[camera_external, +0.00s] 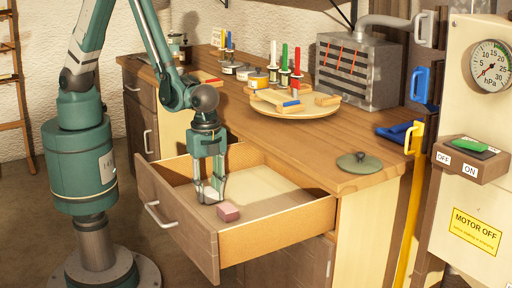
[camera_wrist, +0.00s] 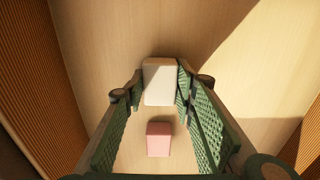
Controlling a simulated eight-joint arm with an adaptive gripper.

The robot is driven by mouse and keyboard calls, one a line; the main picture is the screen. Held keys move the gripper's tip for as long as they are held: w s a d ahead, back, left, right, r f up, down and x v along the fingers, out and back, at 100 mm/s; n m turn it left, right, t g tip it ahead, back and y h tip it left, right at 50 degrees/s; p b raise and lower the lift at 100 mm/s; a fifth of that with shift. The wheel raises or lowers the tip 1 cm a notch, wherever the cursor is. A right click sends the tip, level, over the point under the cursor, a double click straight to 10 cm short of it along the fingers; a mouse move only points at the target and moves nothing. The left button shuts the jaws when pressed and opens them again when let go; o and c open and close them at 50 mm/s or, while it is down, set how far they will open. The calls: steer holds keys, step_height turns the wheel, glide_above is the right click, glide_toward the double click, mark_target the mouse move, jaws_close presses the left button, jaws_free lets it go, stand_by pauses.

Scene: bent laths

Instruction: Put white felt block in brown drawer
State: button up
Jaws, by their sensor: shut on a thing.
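The white felt block (camera_wrist: 159,82) sits between the fingertips of my gripper (camera_wrist: 158,92) in the wrist view. My gripper is shut on it. In the external view my gripper (camera_external: 208,192) points down inside the open brown drawer (camera_external: 270,234), low over its floor. I cannot tell whether the block touches the drawer floor. The drawer is pulled out, with a metal handle on its front.
A pink block (camera_external: 228,212) lies on the drawer floor close to my gripper; it also shows in the wrist view (camera_wrist: 158,139). The drawer walls surround the gripper. The wooden worktop (camera_external: 330,160) carries a round board (camera_external: 290,108), a lid (camera_external: 359,162) and a grey metal box (camera_external: 357,70).

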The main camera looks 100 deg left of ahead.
mark_target(209, 189)
steer(key=shift+f, duration=0.15)
steer(key=o, duration=0.8)
steer(key=shift+c, duration=0.2)
step_height(209, 189, up, 12)
steer(key=p, duration=0.3)
steer(key=shift+r, duration=0.2)
stand_by(0.5)
steer(key=s+a+r+n+t, duration=0.2)
steer(key=s+a+r, duration=0.1)
steer(key=a+r, duration=0.4)
steer(key=s+a+r+n+t, duration=0.1)
steer(key=s+a+r+n, duration=0.3)
steer(key=r, duration=0.6)
steer(key=s+a+r+n+t, duration=0.3)
steer(key=s+a+r, duration=0.4)
steer(key=s+a, duration=0.4)
steer(key=shift+s+r+t, duration=0.15)
steer(key=shift+s+t, duration=0.4)
steer(key=shift+t, duration=0.05)
